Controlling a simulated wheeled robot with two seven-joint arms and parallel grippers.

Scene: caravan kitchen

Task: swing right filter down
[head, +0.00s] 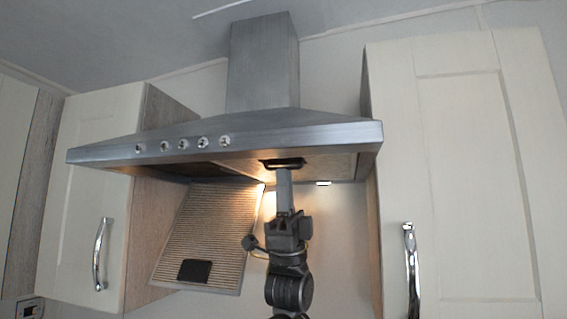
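The range hood (240,140) hangs on the wall between two cabinets. Its right filter (325,164) lies up flat in the hood's underside, with a dark recessed handle (283,161) near its front edge. The left filter (208,230) hangs down tilted below the hood, its dark handle patch near the lower end. My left gripper (283,173) points up from below, its fingertips at or just under the right filter's handle. The fingers show edge-on as one grey block, so I cannot tell their gap or whether they touch the handle. My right gripper is out of view.
A cream cabinet (90,190) with a chrome handle stands on the left, close to the hanging filter. Another cream cabinet (460,170) stands on the right. Wall space below the hood's right part is free. The hood's lamps are lit.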

